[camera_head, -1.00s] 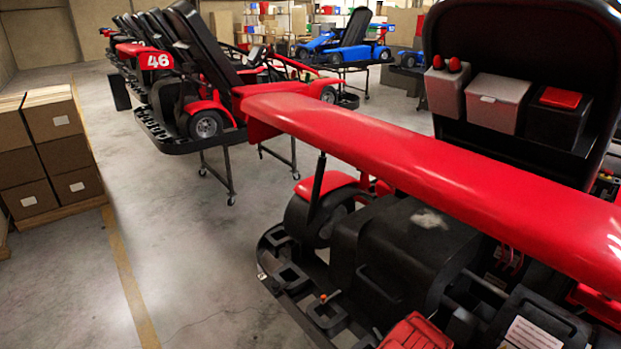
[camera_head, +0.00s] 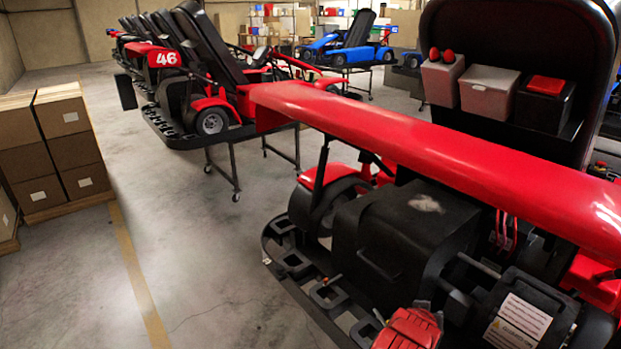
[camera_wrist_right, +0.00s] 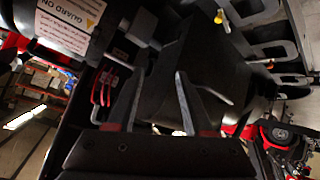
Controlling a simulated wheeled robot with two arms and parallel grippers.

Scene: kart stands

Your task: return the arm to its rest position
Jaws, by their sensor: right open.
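My right gripper (camera_wrist_right: 160,75) shows in the right wrist view, with two grey fingers apart and nothing between them. Dark parts of a kart lie beyond the fingers; I cannot tell whether the fingers touch any of them. Neither gripper shows in the head view, and my left gripper is in no view. The near kart fills the right of the head view, with a black engine block (camera_head: 400,235) beneath a long red body panel (camera_head: 430,150).
Black footing slots (camera_head: 295,262) edge the near kart. A red kart numbered 46 (camera_head: 210,123) stands on a wheeled stand behind, and a blue kart (camera_head: 350,42) farther back. Stacked cardboard boxes (camera_head: 72,145) stand at left. Bare floor (camera_head: 220,240) lies between them and the near kart.

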